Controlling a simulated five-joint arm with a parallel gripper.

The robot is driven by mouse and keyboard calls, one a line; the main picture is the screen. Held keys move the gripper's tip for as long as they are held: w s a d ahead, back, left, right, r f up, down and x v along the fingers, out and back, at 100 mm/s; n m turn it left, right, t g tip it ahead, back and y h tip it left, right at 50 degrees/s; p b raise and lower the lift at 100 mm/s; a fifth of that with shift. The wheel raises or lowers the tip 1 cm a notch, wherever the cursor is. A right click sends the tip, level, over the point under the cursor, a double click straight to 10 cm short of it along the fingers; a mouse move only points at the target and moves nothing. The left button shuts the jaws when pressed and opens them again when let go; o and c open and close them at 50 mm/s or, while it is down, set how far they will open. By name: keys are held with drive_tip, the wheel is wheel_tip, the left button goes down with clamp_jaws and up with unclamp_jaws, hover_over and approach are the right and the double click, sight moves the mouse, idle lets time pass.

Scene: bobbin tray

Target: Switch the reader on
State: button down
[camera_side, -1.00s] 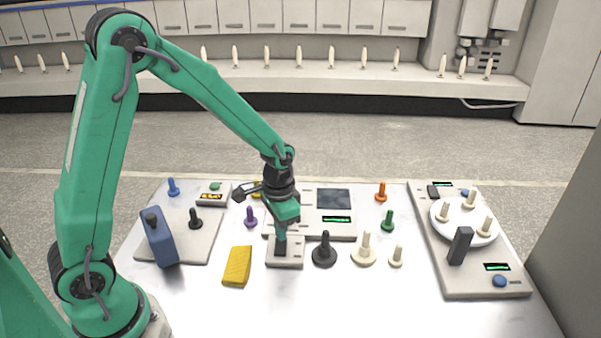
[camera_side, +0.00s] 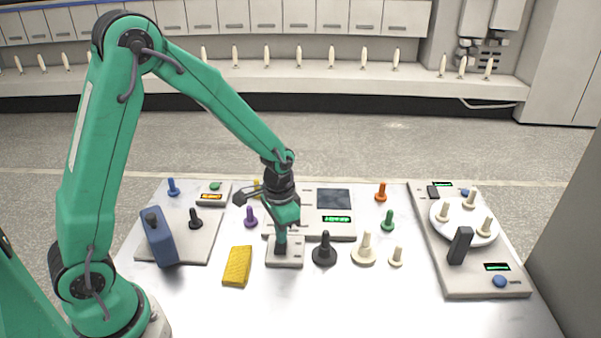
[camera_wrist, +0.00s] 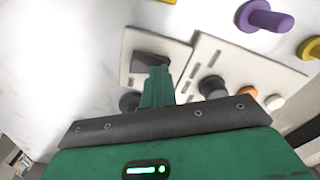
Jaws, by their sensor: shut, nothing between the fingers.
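The reader (camera_side: 312,232) is a flat pale unit behind my gripper, with a dark screen (camera_side: 333,199) and a small display (camera_side: 337,219) lit bright green. In front of it is a small pale switch box (camera_side: 290,264) with a black switch (camera_side: 279,251). My gripper (camera_side: 281,243) is shut and empty, pointing down with its tips at the switch; I cannot tell whether they touch. In the wrist view the shut fingers (camera_wrist: 157,85) overlap the edge of the black switch (camera_wrist: 149,63), and the pale unit (camera_wrist: 255,75) lies beside the box.
A yellow block (camera_side: 237,266) lies left of the switch box. A black peg (camera_side: 324,249) and a cream peg (camera_side: 364,249) stand close on its right. A panel with a white round plate (camera_side: 464,232) is at right. A blue block (camera_side: 158,238) stands on the left panel.

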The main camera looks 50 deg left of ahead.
drive_tip(key=shift+r, duration=3.5)
drive_tip(key=s+a+r+n+t, duration=0.1)
drive_tip(key=s+r+n+t, duration=0.2)
drive_tip(key=s+r, duration=1.1)
drive_tip(key=s+t, duration=0.1)
drive_tip(key=t, duration=0.1)
drive_tip(key=shift+s+a+r+t, duration=0.25)
drive_tip(key=shift+s+r+t, duration=0.05)
drive_tip(key=shift+s, duration=0.05)
